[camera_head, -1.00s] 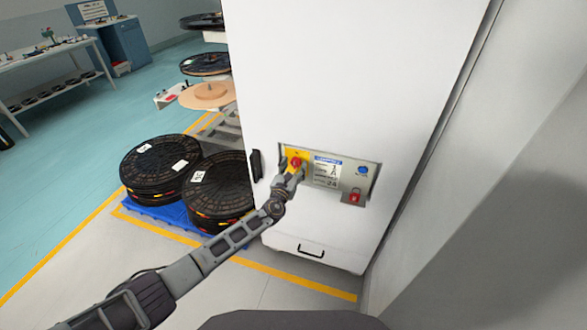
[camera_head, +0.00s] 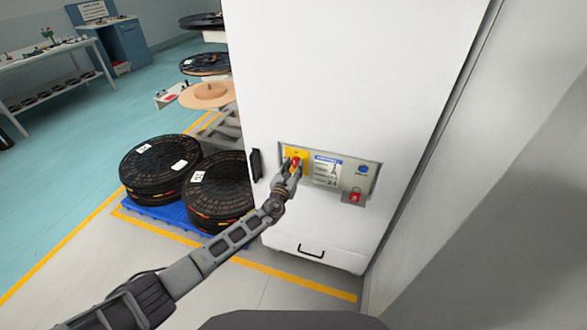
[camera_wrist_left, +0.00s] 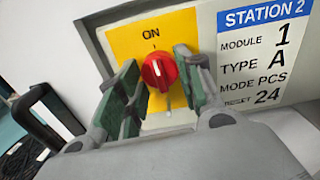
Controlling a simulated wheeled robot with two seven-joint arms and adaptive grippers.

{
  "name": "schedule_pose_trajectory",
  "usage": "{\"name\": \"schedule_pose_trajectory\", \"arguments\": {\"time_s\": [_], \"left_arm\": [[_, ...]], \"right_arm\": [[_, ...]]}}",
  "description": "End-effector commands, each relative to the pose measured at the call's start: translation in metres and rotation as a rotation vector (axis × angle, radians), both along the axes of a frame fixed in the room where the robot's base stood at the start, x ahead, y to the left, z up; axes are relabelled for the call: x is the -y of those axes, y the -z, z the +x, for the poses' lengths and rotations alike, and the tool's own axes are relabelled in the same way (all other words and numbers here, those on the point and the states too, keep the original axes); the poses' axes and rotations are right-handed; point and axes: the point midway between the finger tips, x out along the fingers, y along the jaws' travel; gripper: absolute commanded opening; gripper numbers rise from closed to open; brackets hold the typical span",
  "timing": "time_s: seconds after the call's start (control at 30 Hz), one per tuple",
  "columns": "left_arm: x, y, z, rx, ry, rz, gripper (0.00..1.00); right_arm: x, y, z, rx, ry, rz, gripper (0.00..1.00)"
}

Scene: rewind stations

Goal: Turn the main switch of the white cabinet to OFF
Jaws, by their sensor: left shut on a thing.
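The white cabinet (camera_head: 340,80) stands ahead with a recessed control panel (camera_head: 348,181) low on its front. The main switch is a red rotary knob (camera_wrist_left: 159,71) on a yellow plate (camera_wrist_left: 122,43), with "ON" printed above it. A white mark on the knob points roughly up, slightly tilted, in the left wrist view. My left gripper (camera_head: 293,166) is at the knob, with one green-padded finger on each side, shut on it. In the head view the fingers partly cover the knob. The plate's lower part is hidden by the gripper. My right gripper is not in view.
A label reading "STATION 2" (camera_wrist_left: 262,15) is right of the switch. A blue button (camera_head: 362,170) and a red switch (camera_head: 354,197) are farther right. A black handle (camera_head: 256,165) is left of the panel. Black reels (camera_head: 158,165) stand on a blue pallet (camera_head: 172,212) to the left.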

Motion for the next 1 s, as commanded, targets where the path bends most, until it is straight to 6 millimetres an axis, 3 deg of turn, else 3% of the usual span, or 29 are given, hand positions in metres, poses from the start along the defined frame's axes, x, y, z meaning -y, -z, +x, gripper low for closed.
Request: {"name": "schedule_pose_trajectory", "arguments": {"time_s": [0.27, 0.6, 1.0], "left_arm": [[0.0, 0.003, 0.0, -0.041, 0.0, -0.131, 0.12], [0.001, 0.003, 0.0, -0.11, 0.001, -0.346, 0.12], [0.0, 0.001, 0.0, -0.168, -0.001, -0.52, 0.12]], "right_arm": [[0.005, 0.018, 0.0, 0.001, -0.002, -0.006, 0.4], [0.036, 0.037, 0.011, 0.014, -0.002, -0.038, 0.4], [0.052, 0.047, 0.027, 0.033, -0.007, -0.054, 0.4]]}}
